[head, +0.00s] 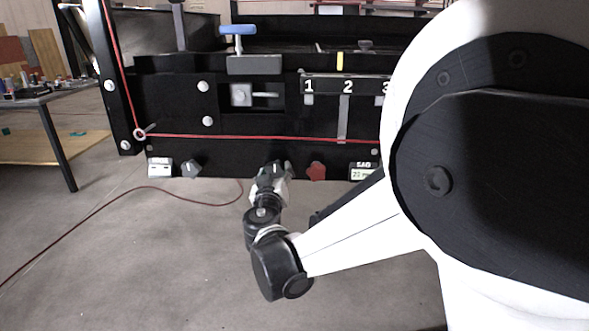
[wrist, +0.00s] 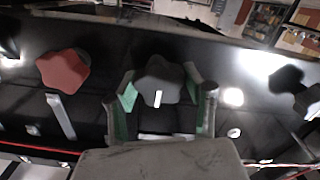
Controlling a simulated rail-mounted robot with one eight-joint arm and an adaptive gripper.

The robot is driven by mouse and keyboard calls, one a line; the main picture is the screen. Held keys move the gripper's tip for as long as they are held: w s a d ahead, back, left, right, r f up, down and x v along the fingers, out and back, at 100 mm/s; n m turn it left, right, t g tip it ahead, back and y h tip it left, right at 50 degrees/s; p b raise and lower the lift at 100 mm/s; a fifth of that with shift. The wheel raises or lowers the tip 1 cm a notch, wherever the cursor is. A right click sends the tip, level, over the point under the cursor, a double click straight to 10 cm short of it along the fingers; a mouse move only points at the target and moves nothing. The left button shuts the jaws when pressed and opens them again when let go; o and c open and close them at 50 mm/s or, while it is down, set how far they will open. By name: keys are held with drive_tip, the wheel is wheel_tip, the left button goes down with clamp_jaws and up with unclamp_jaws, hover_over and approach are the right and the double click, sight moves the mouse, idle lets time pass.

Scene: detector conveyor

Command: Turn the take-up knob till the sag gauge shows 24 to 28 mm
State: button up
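My gripper (head: 270,172) is at the lower edge of the black conveyor panel. In the wrist view, a dark lobed knob (wrist: 160,82) with a white mark lies between my two green-padded fingers (wrist: 162,92). The fingertips are very close to its sides; I cannot tell whether they press on it. In the head view my gripper mostly hides this knob. The sag gauge (head: 363,174) is at the right of the lower panel, labelled SAG; its small display seems to read about 20 mm, partly cut off by my arm.
A red knob (head: 316,171) is right of my gripper; it shows at left in the wrist view (wrist: 63,70). A grey knob (head: 191,169) and a white box (head: 160,168) are at left. A red cord (head: 250,137) crosses the panel.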

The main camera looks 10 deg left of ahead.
drive_tip(key=c, duration=0.6)
drive_tip(key=shift+c, duration=0.2)
drive_tip(key=shift+n, duration=0.3)
drive_tip(key=n, duration=0.9)
drive_tip(key=shift+n, duration=0.4)
drive_tip(key=n, duration=1)
drive_tip(key=shift+n, duration=0.4)
